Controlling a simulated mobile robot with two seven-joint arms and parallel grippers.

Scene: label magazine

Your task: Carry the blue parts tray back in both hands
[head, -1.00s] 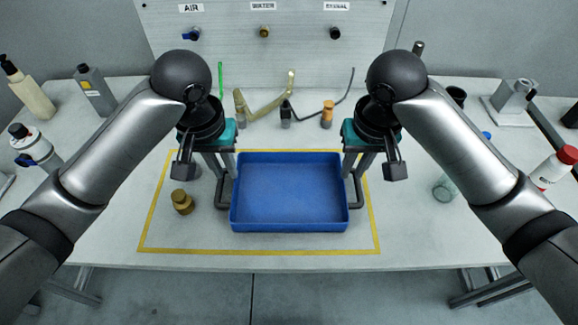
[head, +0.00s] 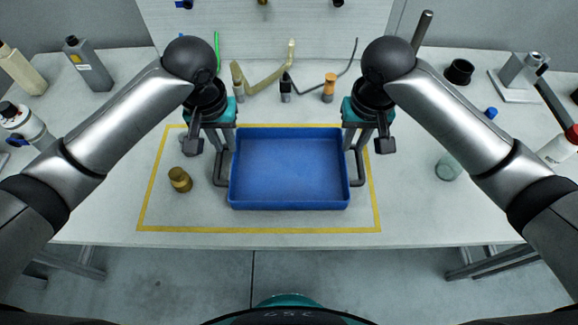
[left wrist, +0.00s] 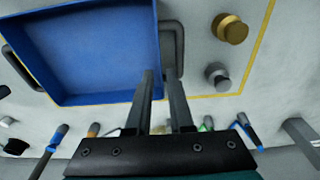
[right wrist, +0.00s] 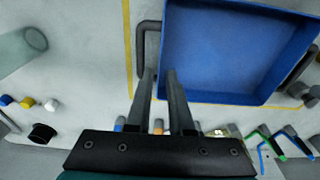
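The blue parts tray (head: 290,203) sits level and empty on the bench inside the yellow outline, with a dark bar handle on each side. My left gripper (left wrist: 160,73) points down at the left handle (head: 221,178); its fingers are apart, near the handle's far end and the tray wall. My right gripper (right wrist: 160,72) points down at the right handle (right wrist: 143,47) in the same way, its fingers also apart. Neither gripper visibly clamps a handle. The far ends of both handles are partly hidden behind the fingers.
A brass fitting (head: 180,180) stands left of the tray within the yellow tape (head: 260,230). A clear glass (head: 447,168) stands to the right. The bench in front of the tray is clear.

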